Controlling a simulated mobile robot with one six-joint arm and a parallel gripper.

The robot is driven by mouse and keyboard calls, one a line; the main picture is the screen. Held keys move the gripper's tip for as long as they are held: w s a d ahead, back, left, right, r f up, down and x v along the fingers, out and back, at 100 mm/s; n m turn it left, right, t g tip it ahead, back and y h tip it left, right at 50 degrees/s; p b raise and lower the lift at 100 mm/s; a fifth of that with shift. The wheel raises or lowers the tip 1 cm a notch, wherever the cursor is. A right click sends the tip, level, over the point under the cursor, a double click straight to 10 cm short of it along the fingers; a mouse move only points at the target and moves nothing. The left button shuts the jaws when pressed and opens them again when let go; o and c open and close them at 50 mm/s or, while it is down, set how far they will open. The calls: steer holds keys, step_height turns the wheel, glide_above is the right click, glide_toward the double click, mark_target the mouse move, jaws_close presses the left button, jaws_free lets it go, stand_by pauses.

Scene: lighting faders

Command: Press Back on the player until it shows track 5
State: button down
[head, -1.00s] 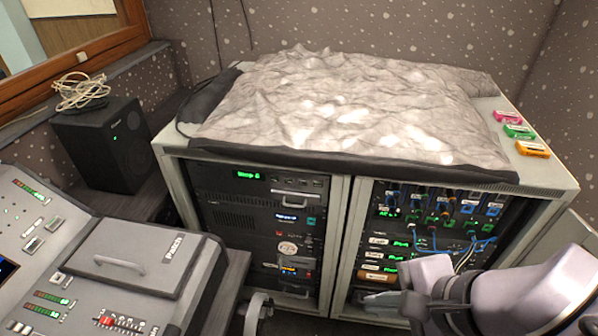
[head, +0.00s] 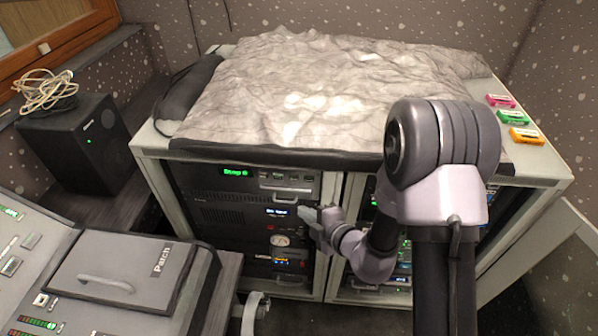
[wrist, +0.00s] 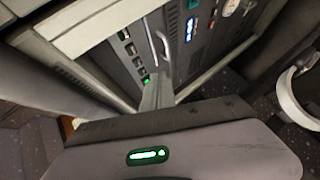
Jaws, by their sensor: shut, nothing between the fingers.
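The player (head: 215,190) is the top unit in the left rack bay. Its green display (head: 238,173) seems to read "Stop 6" in the head view. A row of small buttons (head: 292,177) sits right of the display; their labels are too small to read. These buttons also show in the wrist view (wrist: 131,49), above a silver handle bar. My gripper (head: 308,215) is shut and empty, in front of the left bay's right side, lower than the button row. In the wrist view my gripper (wrist: 156,88) overlaps the panel near the buttons; I cannot tell whether it touches.
More rack units with a blue display (head: 276,211) lie below the player. The right bay (head: 385,285) is partly hidden by my arm. A grey cover lies on the rack top, with three coloured cassettes (head: 512,116) at right. The Patch console (head: 120,270) stands front left.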

steer(key=shift+w+d+f+m, duration=0.1)
steer(key=shift+d+f+m, duration=0.15)
steer(key=shift+f+m, duration=0.2)
steer(key=p, duration=0.1)
glide_toward(301, 182)
steer(key=a+f, duration=0.1)
steer(key=a, duration=0.2)
steer(key=shift+w+d+f, duration=0.1)
steer(key=shift+w+f, duration=0.05)
steer(key=shift+w, duration=0.3)
steer(key=shift+w+d+f, duration=0.1)
steer(key=shift+w+f, duration=0.1)
steer(key=shift+w, duration=0.3)
steer(key=shift+p, duration=0.3)
stand_by(0.8)
steer(key=shift+w, duration=0.4)
steer(key=shift+w+p, duration=0.15)
steer(key=shift+p, duration=0.2)
